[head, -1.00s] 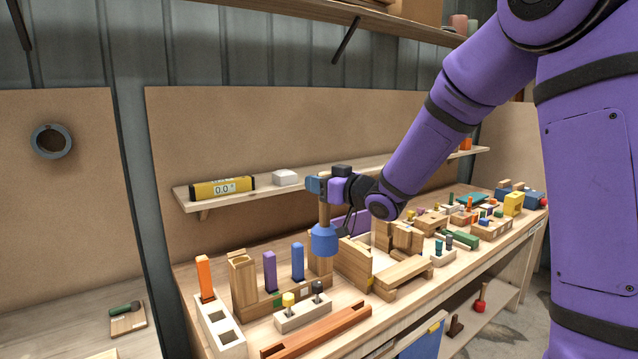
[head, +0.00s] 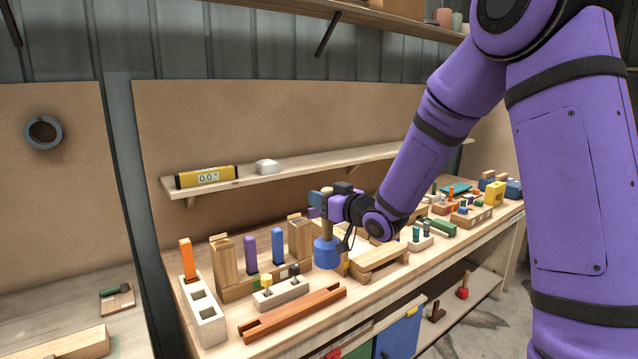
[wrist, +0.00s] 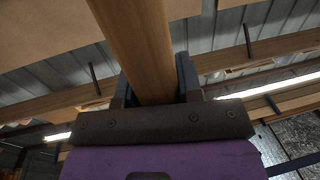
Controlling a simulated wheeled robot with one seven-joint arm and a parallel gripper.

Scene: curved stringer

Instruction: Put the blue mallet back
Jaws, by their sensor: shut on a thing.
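The blue mallet (head: 327,253) hangs upright in the head view, blue head down and wooden handle up. My gripper (head: 326,204) is shut on the handle near its upper end. In the wrist view the wooden handle (wrist: 150,50) runs between the two dark fingers of my gripper (wrist: 152,88); the blue head is out of that view. The mallet head appears in front of the wooden blocks on the workbench (head: 225,338). I cannot tell how high it is above the bench top.
A grey block with square holes (head: 205,312) holds an orange piece (head: 187,258). A wooden rack carries purple (head: 251,254) and blue (head: 278,246) pieces. A red bar (head: 292,315) lies in front. A red-headed mallet (head: 463,292) stands on the lower shelf (head: 480,299).

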